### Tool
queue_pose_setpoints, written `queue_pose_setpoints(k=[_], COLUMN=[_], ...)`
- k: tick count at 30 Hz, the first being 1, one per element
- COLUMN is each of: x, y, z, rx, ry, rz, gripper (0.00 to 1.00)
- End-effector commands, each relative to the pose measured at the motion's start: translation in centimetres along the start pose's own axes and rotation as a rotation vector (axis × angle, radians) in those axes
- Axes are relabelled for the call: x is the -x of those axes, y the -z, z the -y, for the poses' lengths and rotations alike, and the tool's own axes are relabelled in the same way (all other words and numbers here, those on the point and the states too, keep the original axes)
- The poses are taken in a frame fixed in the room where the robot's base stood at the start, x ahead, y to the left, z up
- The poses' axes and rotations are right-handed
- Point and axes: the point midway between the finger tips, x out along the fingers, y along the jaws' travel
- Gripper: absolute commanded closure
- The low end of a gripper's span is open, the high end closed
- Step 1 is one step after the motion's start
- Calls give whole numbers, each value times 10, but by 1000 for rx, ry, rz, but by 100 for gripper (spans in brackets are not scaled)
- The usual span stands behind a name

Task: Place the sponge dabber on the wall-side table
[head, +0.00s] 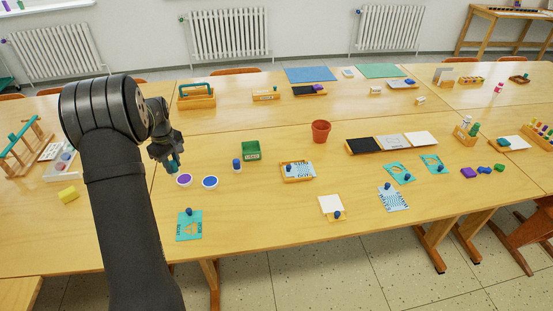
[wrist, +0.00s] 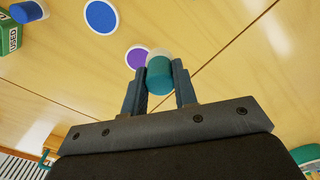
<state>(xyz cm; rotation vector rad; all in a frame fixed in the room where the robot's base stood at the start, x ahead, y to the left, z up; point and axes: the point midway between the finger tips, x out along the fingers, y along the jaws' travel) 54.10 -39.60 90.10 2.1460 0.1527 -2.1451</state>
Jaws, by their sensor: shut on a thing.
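My gripper (head: 172,164) hangs over the near table, left of its middle. In the wrist view, my gripper (wrist: 159,72) is shut on the sponge dabber (wrist: 160,76), a teal cylinder with a pale end. Its teal body also shows small in the head view (head: 174,166). The dabber appears above the table, near a purple disc (head: 184,180); the exact height cannot be told. The wall-side table (head: 340,92) is the back row of wooden tables beneath the radiators.
A blue disc (head: 210,183), an upright blue dabber (head: 236,165) and a green box (head: 251,150) stand right of my gripper. On the wall-side table are a wooden carrier (head: 197,97), small trays and blue (head: 310,74) and green mats (head: 380,70). Bare wood shows between them.

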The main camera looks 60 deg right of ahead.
Motion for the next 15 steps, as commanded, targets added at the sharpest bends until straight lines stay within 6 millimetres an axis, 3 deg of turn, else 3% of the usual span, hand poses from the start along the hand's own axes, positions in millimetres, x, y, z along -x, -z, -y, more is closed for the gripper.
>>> queue_pose_setpoints(k=[1,6,15], x=[0,0,0], y=[-22,-93,-228], z=[-19,-68,-128], rx=[-38,-144,-329], ry=[0,1,0], rz=[0,1,0], gripper=[96,96,96])
